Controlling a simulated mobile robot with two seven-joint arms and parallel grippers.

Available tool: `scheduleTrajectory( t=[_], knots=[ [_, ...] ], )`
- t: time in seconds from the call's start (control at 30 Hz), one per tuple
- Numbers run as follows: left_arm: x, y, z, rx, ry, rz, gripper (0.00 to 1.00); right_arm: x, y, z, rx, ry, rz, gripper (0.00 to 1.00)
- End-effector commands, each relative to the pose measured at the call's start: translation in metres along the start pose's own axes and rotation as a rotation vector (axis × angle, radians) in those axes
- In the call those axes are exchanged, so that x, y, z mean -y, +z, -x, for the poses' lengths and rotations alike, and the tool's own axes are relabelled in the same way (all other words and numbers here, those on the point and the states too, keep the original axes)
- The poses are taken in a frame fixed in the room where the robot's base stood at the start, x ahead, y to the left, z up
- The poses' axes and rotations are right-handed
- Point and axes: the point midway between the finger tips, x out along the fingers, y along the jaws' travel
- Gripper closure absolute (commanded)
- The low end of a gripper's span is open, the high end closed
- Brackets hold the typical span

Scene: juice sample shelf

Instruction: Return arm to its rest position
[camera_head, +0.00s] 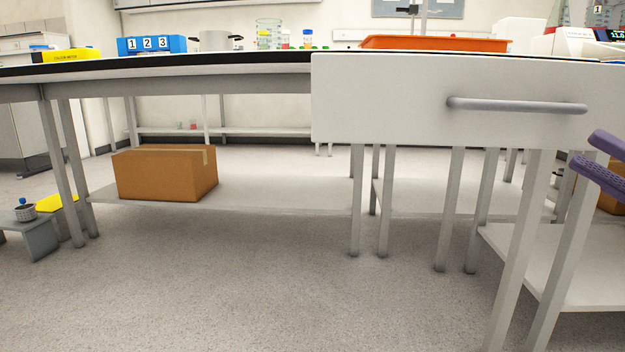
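My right gripper (603,158) shows at the right edge in the head view, in front of the table legs and below the drawer handle's right end. Its two purple fingers point left and are apart, with nothing visible between them. The rest of my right arm is outside the picture. My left gripper and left arm are not in view.
A white drawer front (385,100) with a grey handle (517,105) is close by at the right. A cardboard box (165,175) sits on the lower shelf (290,198). An orange tray (435,43) lies on the tabletop. The floor (230,290) in front is clear.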

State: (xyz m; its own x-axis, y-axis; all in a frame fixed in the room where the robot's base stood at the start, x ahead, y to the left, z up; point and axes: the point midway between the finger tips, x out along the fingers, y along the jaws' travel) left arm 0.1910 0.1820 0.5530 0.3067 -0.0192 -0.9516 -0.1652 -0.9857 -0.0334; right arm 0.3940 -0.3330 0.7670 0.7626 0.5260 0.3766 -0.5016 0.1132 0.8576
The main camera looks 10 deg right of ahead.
Motion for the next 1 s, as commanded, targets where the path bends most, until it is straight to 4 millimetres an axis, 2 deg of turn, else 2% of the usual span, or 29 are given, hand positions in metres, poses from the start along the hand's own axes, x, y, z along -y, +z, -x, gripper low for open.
scheduleTrajectory(
  t=[0.17, 0.27, 0.4, 0.5, 0.63, 0.73, 0.87, 1.0],
  knots=[
    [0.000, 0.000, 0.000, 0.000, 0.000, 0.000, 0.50, 0.046, -0.025, -0.010, 0.155, -0.171, -0.256, 0.73],
    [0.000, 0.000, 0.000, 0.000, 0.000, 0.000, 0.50, 0.079, -0.049, -0.009, 0.297, -0.316, -0.471, 0.73],
    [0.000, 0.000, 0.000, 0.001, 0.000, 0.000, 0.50, 0.114, -0.090, 0.009, 0.518, -0.522, -0.765, 0.73],
    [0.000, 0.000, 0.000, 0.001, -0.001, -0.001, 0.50, 0.128, -0.126, 0.030, 0.688, -0.669, -0.964, 0.73],
    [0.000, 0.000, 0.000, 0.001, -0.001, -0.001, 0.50, 0.130, -0.176, 0.065, 0.922, -0.854, -1.200, 0.73],
    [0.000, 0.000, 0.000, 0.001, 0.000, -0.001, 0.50, 0.119, -0.211, 0.092, 1.094, -0.984, -1.341, 0.73],
    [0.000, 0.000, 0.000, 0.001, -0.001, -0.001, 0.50, 0.096, -0.251, 0.125, 1.302, -1.131, -1.478, 0.73],
    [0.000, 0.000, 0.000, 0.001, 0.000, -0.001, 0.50, 0.061, -0.287, 0.157, 1.515, -1.278, -1.582, 0.73]
  ],
)
